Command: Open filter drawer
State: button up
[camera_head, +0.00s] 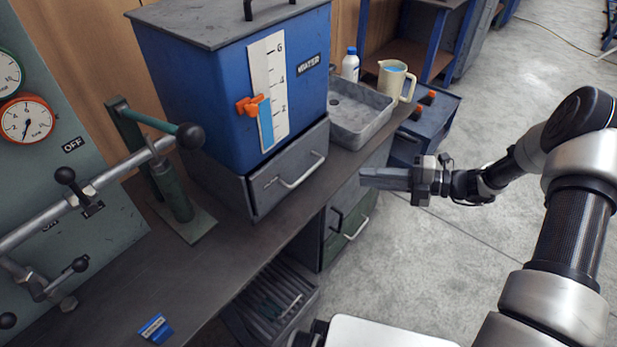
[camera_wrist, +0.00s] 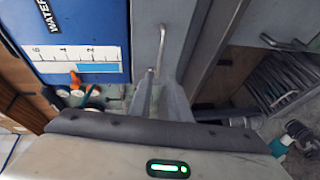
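A grey drawer (camera_head: 288,168) sits under the blue water tank and looks shut. Its front has a pale bar handle (camera_head: 303,170), which also shows in the wrist view (camera_wrist: 161,48). My gripper (camera_head: 366,178) is to the right of this drawer, in front of the bench edge and apart from the handle. In the wrist view my two fingers (camera_wrist: 160,85) point towards the drawer side, close to each other; whether they are open or shut is unclear. Nothing shows between them. No label on the drawer can be read.
The blue water tank (camera_head: 185,95) stands on the drawer. A grey tray (camera_head: 358,118) and a cream jug (camera_head: 393,80) are behind my gripper. Lower drawers (camera_head: 347,228) are under the bench. A pump lever (camera_head: 188,136) is at left. The floor at right is open.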

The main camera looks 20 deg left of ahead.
aim_at(310, 173)
jog(key=a+f+b, duration=0.1)
jog(key=a, duration=0.4)
jog(key=a+f+b, duration=0.1)
jog(key=a, duration=0.5)
jog(key=a+f+b, duration=0.1)
jog(key=a, duration=0.5)
jog(key=shift+s, duration=0.1)
jog(key=shift+c, duration=0.5)
grip_shut()
